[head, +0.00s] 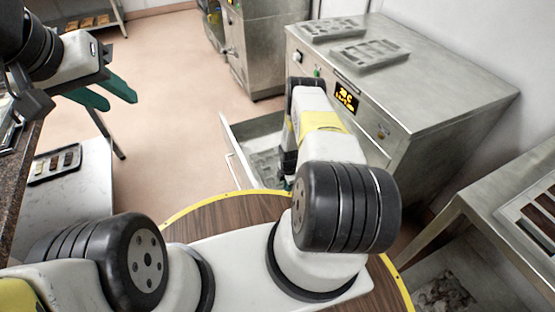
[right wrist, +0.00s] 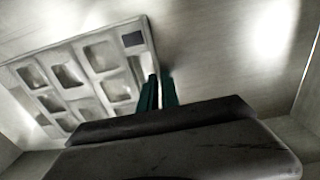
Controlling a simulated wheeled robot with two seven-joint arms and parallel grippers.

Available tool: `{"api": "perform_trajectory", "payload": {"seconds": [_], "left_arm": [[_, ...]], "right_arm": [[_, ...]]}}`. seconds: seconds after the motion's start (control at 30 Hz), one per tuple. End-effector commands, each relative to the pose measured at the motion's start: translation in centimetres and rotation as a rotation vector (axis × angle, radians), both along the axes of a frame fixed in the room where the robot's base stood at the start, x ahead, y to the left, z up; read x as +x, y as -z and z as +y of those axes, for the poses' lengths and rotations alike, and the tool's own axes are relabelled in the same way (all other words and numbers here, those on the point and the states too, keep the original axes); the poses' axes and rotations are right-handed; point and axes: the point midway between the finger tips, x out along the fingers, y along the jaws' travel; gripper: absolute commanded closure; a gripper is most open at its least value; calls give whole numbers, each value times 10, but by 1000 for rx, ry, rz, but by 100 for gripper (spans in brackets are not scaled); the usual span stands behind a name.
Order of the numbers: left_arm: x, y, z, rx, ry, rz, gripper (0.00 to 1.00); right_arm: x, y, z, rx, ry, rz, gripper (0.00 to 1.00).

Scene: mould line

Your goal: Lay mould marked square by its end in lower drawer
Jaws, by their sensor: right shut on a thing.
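The mould (right wrist: 88,68) is a pale metal tray with several cavities and a dark square mark (right wrist: 133,39) by its end. In the right wrist view, my right gripper (right wrist: 158,92) has its teal fingers close together at that end, shut on the mould's rim. In the head view, the mould shows partly inside the open drawer (head: 232,150), low on the steel cabinet. My right arm hides most of the gripper there. I cannot tell whether the mould touches the drawer floor. My left gripper (head: 108,95) is open and empty, away at the upper left.
Two other moulds (head: 333,28) (head: 370,54) lie on top of the cabinet (head: 430,85). A dark tray (head: 55,164) with small bars lies on a white surface at left. A steel table (head: 490,205) stands at right. The floor left of the drawer is clear.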

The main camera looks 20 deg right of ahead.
Motion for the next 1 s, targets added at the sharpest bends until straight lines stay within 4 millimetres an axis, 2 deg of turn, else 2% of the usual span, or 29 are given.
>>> {"api": "perform_trajectory", "payload": {"seconds": [0.17, 0.3, 0.67, 0.87, 1.0], "left_arm": [[0, 0, 0, 0, 0, 0, 64], [0, 0, 0, 0, 0, 0, 64], [0, 0, 0, 0, 0, 0, 64], [0, 0, 0, 0, 0, 0, 64], [0, 0, 0, 0, 0, 0, 64]], "right_arm": [[1, 0, 0, 0, 0, -1, 100], [0, 1, 0, 0, 0, 0, 72], [0, -2, 0, 0, 0, -1, 72], [1, -29, 0, -1, 0, -2, 72], [0, -60, -1, -1, 0, -2, 72]]}}
